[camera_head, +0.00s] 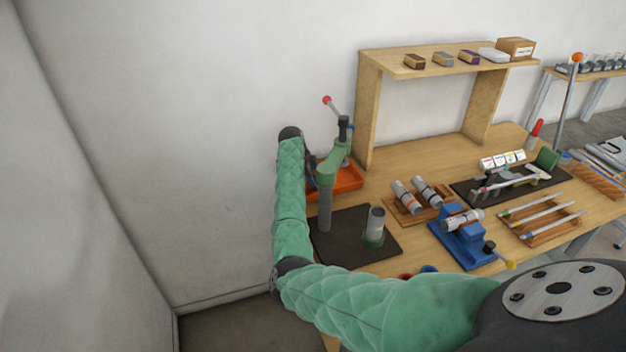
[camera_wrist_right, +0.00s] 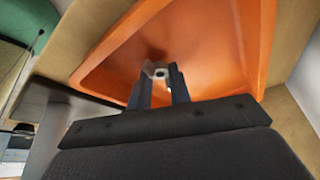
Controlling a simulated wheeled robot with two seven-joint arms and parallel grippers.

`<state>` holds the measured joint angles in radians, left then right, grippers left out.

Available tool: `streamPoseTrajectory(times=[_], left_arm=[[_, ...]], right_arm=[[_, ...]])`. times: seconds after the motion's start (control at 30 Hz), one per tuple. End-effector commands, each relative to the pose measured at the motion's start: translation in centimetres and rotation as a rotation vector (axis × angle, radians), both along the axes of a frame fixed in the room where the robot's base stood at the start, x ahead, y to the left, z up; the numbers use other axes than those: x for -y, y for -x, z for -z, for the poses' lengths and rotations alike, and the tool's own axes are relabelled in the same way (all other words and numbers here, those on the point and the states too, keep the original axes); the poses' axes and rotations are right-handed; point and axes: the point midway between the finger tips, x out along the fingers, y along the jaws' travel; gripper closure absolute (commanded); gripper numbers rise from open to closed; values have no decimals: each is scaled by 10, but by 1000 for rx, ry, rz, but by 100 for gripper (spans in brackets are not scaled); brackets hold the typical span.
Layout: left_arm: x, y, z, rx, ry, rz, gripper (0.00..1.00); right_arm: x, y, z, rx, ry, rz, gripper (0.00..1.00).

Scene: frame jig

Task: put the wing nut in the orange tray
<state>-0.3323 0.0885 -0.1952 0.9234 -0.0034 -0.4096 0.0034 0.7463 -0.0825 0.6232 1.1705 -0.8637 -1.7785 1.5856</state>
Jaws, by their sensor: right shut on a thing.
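The orange tray (camera_head: 348,182) is at the far left of the workbench, partly hidden behind a green press. In the right wrist view the tray (camera_wrist_right: 225,50) fills most of the picture, and its floor looks empty. My right gripper (camera_wrist_right: 160,82) is over the tray with its fingers shut on a small pale grey piece, the wing nut (camera_wrist_right: 158,72), held between the fingertips. The height above the tray floor is hard to tell. In the head view the fingertips and the nut are hidden by my arm and the press. My left gripper is not in view.
The green press (camera_head: 328,178) with a red-knobbed lever stands right beside my right wrist. A dark mat (camera_head: 350,248) with a grey cylinder (camera_head: 375,222) lies in front. A blue vise (camera_head: 462,246), cylinder rack and wooden shelf (camera_head: 430,60) are to the right.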

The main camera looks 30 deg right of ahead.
Motion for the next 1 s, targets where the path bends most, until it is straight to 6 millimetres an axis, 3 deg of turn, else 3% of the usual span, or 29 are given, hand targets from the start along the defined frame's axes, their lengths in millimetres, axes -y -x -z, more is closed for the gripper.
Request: streamPoseTrajectory(times=[0.33, 0.37, 0.47, 0.8, 0.93, 1.0], left_arm=[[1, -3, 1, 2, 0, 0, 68], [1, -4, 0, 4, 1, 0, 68], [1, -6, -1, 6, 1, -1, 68], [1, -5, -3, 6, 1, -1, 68], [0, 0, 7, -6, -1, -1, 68], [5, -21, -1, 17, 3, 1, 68]], right_arm=[[0, 0, 3, 0, 0, 0, 100], [0, 0, 3, 0, 0, 0, 76], [0, 0, 2, 0, 0, 0, 59], [0, 0, -1, 1, 1, 1, 59], [-3, -3, -8, 2, 2, 1, 59], [-6, -5, -16, 4, 3, 0, 59]])
